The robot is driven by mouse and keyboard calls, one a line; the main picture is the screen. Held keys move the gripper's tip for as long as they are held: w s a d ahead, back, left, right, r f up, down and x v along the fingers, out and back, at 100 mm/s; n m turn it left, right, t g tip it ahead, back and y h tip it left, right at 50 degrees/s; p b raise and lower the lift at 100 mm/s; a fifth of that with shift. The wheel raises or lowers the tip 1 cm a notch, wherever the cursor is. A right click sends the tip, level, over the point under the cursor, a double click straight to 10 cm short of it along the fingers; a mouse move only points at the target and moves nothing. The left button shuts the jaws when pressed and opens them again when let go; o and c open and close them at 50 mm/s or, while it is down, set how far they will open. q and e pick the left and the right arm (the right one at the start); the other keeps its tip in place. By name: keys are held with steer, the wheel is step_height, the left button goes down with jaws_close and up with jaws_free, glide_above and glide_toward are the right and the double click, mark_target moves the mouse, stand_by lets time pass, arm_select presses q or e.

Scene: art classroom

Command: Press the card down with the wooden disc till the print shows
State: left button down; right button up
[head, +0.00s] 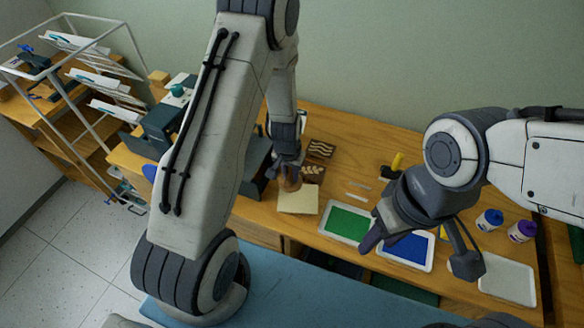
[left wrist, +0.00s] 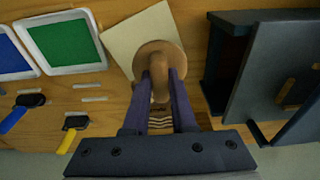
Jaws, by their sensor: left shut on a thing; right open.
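My left gripper (head: 289,170) is shut on the wooden disc (head: 290,185) by its upright handle. The left wrist view shows the fingers on both sides of that handle, with the round disc (left wrist: 176,55) beyond. The cream card (head: 299,203) lies on the table. The disc overlaps the card's back edge in the head view and one end of the card (left wrist: 140,32) in the left wrist view. I cannot tell whether disc and card touch. No print shows on the card's visible face. My right gripper (head: 420,250) is open and empty over the blue tray.
Green (head: 348,222), blue (head: 411,249) and white (head: 507,279) trays line the table's front, right of the card. Carved dark blocks (head: 320,149) lie behind the disc. A dark stand (left wrist: 275,70) is close beside the disc. Paint bottles (head: 490,219) stand at right.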

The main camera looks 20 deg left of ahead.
arm_select(q)
steer(key=shift+f+b, duration=2.8)
steer(key=shift+f, duration=0.25)
steer(key=shift+s+f+b, duration=0.1)
steer(key=shift+f+b, duration=0.45)
steer(key=shift+b, duration=0.05)
steer(key=shift+r, duration=0.1)
step_height(320, 180, up, 7)
steer(key=p, duration=0.6)
steer(key=shift+p, duration=0.35)
